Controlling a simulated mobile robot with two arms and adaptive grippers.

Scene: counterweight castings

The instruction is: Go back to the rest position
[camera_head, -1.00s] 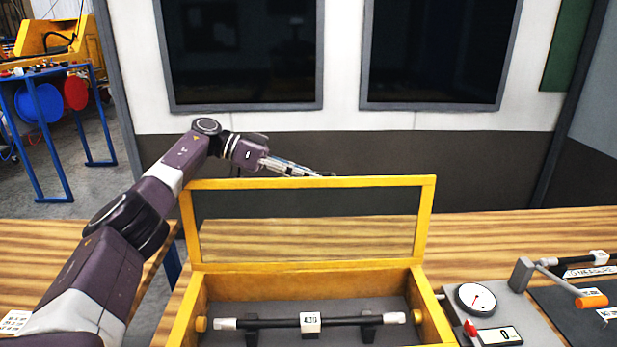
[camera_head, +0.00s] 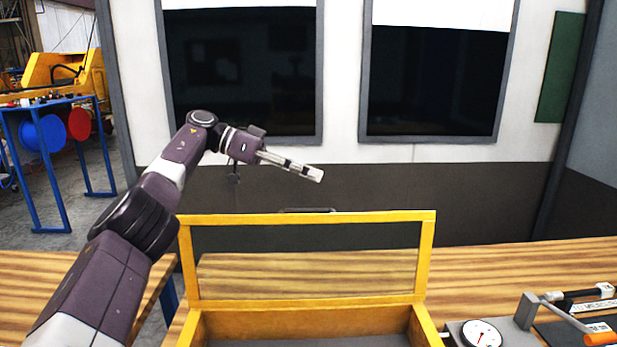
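My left arm comes in from the left, and its gripper (camera_head: 292,166) is above the top edge of the open box lid in the picture. Its pale fingers point right and slightly down, seen from the side, so I cannot tell whether they are apart. Nothing shows held in it. My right gripper is not in view. The yellow-framed wooden box (camera_head: 300,321) stands on the table with its clear lid (camera_head: 430,262) up. Only the back part of the box's inside shows.
The wooden table (camera_head: 500,258) has bare room behind the box. A dial gauge (camera_head: 481,334) and a grey fixture with an orange-ended handle (camera_head: 597,338) stand at the right. Two dark windows (camera_head: 240,75) are in the wall behind. A blue stand (camera_head: 50,165) is far left.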

